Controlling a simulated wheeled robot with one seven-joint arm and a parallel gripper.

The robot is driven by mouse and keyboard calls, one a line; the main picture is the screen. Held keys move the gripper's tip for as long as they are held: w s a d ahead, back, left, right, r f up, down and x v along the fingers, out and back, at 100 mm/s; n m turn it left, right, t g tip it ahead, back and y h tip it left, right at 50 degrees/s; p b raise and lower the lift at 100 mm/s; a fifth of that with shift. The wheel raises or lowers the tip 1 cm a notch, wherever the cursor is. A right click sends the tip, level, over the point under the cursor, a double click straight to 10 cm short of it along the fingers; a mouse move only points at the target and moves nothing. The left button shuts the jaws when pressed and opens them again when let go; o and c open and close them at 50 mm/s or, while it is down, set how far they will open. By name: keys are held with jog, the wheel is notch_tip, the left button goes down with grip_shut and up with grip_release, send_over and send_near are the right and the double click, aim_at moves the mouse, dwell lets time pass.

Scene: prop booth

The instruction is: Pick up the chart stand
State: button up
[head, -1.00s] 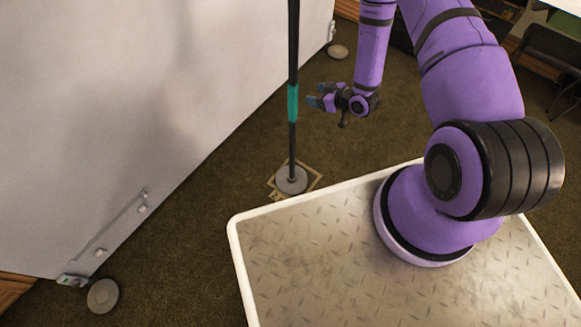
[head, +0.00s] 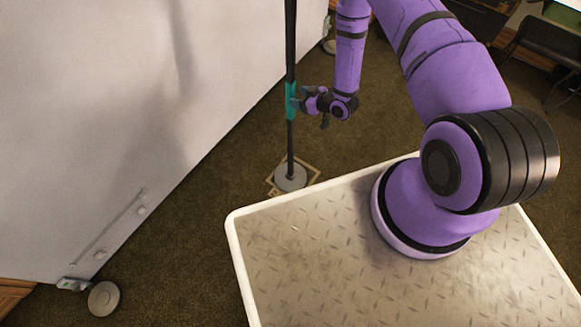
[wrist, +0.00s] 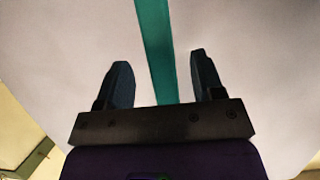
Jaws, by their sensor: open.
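The chart stand (head: 291,50) is a thin black upright pole with a teal band and a round grey base (head: 290,177). The base stands inside a square tan outline on the carpet. In the head view my gripper (head: 295,101) is at the height of the teal band, at the pole's right side. In the wrist view my gripper (wrist: 163,82) is open, with one dark finger on each side of the teal band (wrist: 156,45). Gaps show between the band and both fingers. The top of the stand is out of view.
A large pale panel (head: 110,110) stands close on the left, with round grey feet (head: 104,298) on the carpet. My metal-topped base fills the lower right. A dark chair (head: 545,50) is at the far right. Brown carpet is clear between the stand and the chair.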

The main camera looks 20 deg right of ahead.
aim_at(294, 97)
jog(key=shift+x, duration=2.4)
jog(key=shift+f, duration=0.1)
grip_shut()
